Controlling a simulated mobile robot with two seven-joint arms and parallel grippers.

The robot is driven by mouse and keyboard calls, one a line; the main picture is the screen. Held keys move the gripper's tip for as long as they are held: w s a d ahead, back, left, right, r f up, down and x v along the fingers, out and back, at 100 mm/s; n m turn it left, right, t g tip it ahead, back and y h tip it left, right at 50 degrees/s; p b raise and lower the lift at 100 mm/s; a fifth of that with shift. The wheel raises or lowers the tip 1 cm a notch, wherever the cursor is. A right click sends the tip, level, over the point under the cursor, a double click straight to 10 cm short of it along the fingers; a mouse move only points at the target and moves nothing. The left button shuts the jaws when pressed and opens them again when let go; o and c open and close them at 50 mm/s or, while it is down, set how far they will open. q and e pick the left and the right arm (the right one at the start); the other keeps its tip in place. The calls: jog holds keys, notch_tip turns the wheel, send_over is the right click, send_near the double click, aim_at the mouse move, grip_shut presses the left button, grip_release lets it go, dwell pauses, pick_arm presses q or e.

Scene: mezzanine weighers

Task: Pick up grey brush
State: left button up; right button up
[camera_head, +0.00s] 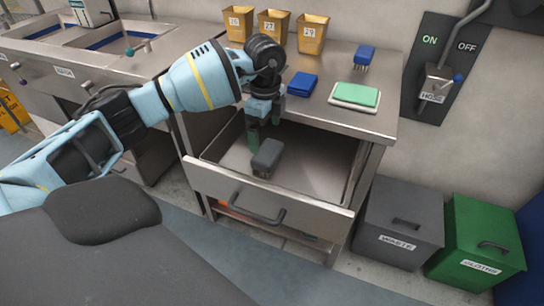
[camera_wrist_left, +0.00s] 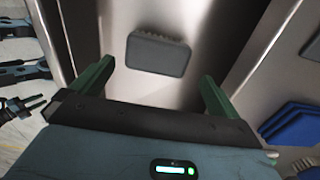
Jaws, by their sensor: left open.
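The grey brush (camera_head: 267,155) lies in the open metal drawer (camera_head: 318,169), near its left front part. My left gripper (camera_head: 262,132) reaches down over the drawer, with its green fingers just behind the brush in the head view. In the left wrist view the brush (camera_wrist_left: 158,54) shows beyond and between the two open green fingers of the gripper (camera_wrist_left: 155,85), apart from both. The jaws are empty.
A waste bin (camera_head: 399,222) and a green bin (camera_head: 474,243) stand right of the drawer.

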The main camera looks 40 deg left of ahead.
aim_at(268, 150)
pick_arm(q)
jog(key=shift+s+f, duration=0.1)
jog(key=shift+f, duration=0.2)
jog(key=shift+d+f, duration=0.15)
jog(key=shift+f, duration=1.65)
jog(key=shift+d+f, duration=0.15)
jog(key=shift+f, duration=1.65)
jog(key=c, duration=0.6)
jog(key=shift+c, duration=0.3)
jog(key=shift+r, duration=0.1)
notch_tip(268, 150, up, 10)
